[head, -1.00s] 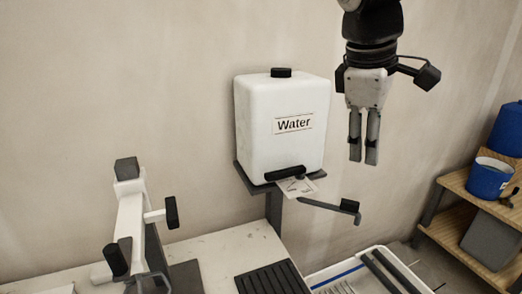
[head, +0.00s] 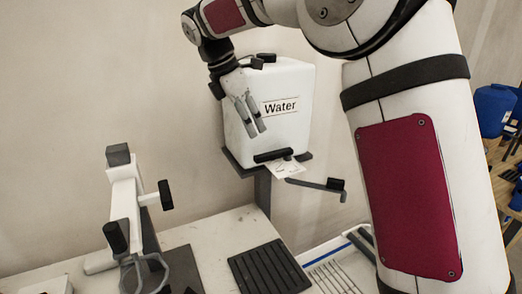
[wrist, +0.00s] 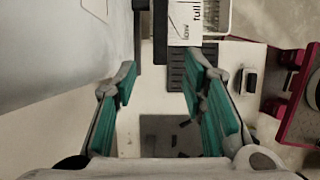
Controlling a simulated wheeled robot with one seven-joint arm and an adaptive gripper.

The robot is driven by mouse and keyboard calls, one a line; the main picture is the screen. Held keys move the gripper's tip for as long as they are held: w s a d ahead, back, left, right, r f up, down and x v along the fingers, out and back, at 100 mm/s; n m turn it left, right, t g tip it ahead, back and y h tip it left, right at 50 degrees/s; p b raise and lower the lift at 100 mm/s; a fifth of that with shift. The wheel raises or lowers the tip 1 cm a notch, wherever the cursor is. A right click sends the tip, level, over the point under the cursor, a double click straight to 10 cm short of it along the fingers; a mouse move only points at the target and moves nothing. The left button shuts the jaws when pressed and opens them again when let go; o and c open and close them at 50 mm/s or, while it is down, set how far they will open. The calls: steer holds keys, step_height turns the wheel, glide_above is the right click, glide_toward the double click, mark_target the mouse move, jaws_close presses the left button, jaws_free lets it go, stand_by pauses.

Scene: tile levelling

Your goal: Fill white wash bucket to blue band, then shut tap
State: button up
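The white water container (head: 290,125), labelled "Water", stands on a dark bracket above the bench. A black lever (head: 273,155) sits at its lower front, above a small card (head: 286,170). A thin dark arm with a black end piece (head: 335,184) reaches right. The white tub with a blue band (head: 335,247), seemingly the wash bucket, is below right and partly hidden by my arm; its water level cannot be told. My gripper (head: 258,131) is in front of the container's upper left, fingers down. In the wrist view its teal-padded fingers (wrist: 160,80) are apart and empty.
A white stand with black knobs (head: 128,195) is on the bench at left. A dark slotted grate (head: 268,268) lies on the bench left of the tub. Blue containers (head: 493,108) on a wooden shelf are at far right, partly behind my arm.

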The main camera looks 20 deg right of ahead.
mark_target(266, 154)
steer(key=p+x, duration=0.1)
steer(key=x, duration=0.9)
steer(key=shift+d, duration=0.15)
jaws_close()
